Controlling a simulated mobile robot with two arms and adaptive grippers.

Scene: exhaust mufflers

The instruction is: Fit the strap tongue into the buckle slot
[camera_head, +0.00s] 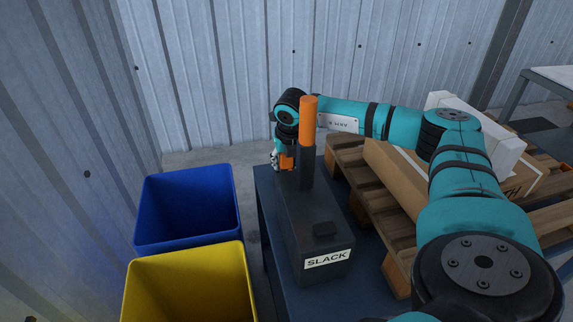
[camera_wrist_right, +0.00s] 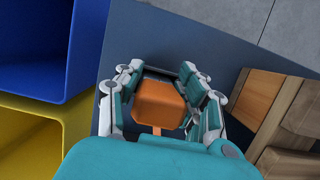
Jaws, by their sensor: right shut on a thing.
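My right gripper (camera_head: 280,160) is at the far end of the dark box, low beside its upright lever. It is shut on an orange block (camera_wrist_right: 160,104), which I take to be the strap tongue; a narrow orange strip runs from its lower edge in the right wrist view. The orange block (camera_head: 287,161) shows only partly in the head view. The dark box (camera_head: 317,230) bears a label reading SLACK and a dark lever with an orange grip (camera_head: 308,118). I cannot make out a buckle slot in either view. My left gripper is out of view.
The box stands on a dark blue table (camera_head: 285,275). A blue bin (camera_head: 187,245) and a yellow bin (camera_head: 190,290) stand left of it. A wooden pallet (camera_head: 349,178) with a cardboard carton (camera_head: 395,185) lies to the right. A corrugated metal wall is behind.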

